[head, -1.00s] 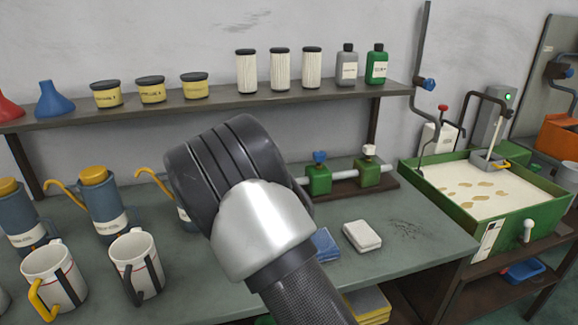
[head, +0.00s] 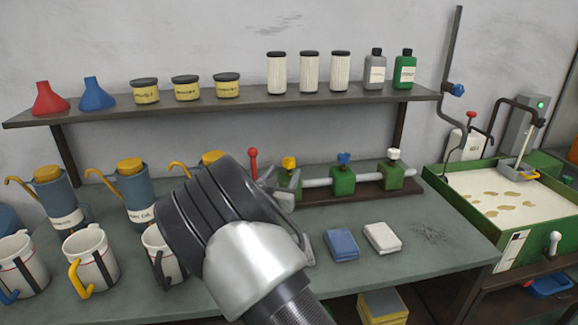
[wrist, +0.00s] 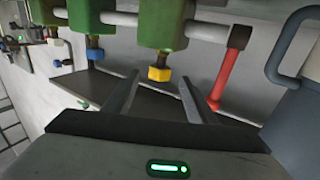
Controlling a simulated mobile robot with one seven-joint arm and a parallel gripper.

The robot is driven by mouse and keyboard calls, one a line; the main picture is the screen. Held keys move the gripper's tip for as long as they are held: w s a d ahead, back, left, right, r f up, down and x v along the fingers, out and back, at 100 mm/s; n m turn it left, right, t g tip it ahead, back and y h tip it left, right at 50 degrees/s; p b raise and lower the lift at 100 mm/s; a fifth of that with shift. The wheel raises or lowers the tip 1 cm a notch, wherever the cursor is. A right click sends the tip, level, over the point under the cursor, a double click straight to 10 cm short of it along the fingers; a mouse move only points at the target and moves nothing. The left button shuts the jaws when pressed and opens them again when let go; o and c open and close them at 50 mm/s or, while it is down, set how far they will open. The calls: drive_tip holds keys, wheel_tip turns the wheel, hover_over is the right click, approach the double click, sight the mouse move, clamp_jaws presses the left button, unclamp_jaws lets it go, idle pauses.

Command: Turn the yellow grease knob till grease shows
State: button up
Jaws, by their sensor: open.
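The yellow grease knob (head: 290,162) sits on top of a green block at the left end of the pipe row on the bench. It also shows in the wrist view (wrist: 160,73), under its green block (wrist: 165,25), as that picture is turned over. My gripper (head: 282,182) is at the front of this block in the head view, partly hidden by my wrist. In the wrist view my gripper (wrist: 160,85) is open, with the yellow knob in line between the fingertips. I see no finger touching it, though the exact distance is unclear.
A red lever (head: 253,163) stands left of the yellow knob, close to one finger in the wrist view. Blue (head: 344,158) and white (head: 393,154) knobs are to the right. Jugs and mugs crowd the left; a shelf (head: 240,103) runs above. Blue and white cloths (head: 382,238) lie in front.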

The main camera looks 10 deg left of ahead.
sight(288, 167)
drive_tip(key=w, duration=0.4)
drive_tip(key=w+d, duration=0.1)
drive_tip(key=w, duration=0.1)
drive_tip(key=shift+w, duration=0.25)
drive_tip(key=shift+d, duration=0.1)
drive_tip(key=c, duration=1.1)
